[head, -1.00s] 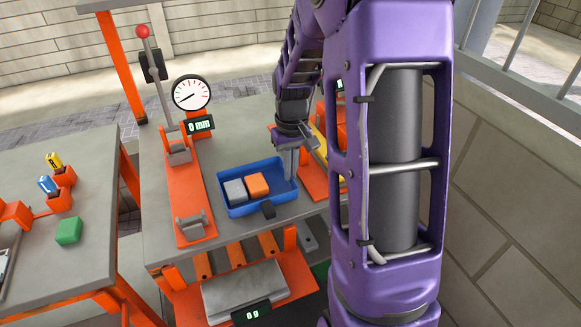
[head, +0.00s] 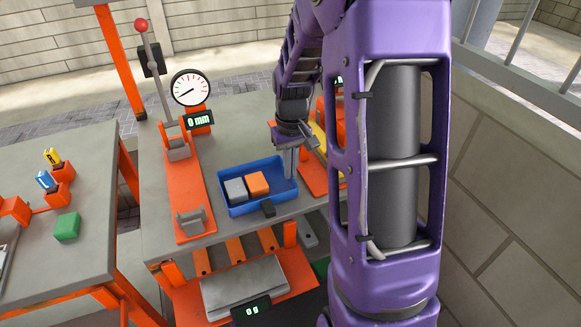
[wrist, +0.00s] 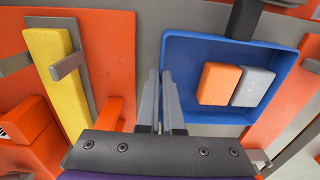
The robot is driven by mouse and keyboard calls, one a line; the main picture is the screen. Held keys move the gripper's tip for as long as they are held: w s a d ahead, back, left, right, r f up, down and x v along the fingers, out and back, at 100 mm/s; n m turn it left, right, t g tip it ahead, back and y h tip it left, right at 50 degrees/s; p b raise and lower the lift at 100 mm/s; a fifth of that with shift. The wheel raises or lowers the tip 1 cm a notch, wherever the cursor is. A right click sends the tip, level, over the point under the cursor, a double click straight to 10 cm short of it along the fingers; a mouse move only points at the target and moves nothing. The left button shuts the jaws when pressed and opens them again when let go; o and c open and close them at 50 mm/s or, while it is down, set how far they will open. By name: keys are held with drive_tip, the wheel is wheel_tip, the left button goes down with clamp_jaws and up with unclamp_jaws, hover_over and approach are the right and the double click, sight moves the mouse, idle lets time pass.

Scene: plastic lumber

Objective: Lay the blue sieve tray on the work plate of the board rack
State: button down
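The blue sieve tray (head: 232,207) lies flat on the grey bench top (head: 232,137), holding a grey block (head: 235,189) and an orange block (head: 257,183). A dark handle-like piece (head: 268,208) is on its near side. In the wrist view the tray (wrist: 240,50) is on the right. My gripper (wrist: 160,72) points down at the tray's side wall, with its two fingers close together on either side of the rim. In the head view my gripper (head: 291,162) is at the tray's right end. I cannot tell for sure which surface is the rack's work plate.
A grey plate (head: 245,286) on a low orange frame with a 0 g readout stands in front. An orange press with a dial gauge (head: 191,89) is left of the tray. A yellow bar (wrist: 48,62) lies on an orange base. A green block (head: 67,226) is on the left table.

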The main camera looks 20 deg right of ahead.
drive_tip(key=shift+f, duration=0.15)
drive_tip(key=c, duration=1)
unclamp_jaws()
wheel_tip(320, 180, up, 18)
drive_tip(key=p, duration=0.2)
drive_tip(key=shift+d+f+p, duration=0.15)
drive_tip(key=shift+f+p, duration=0.1)
drive_tip(key=shift+p, duration=0.1)
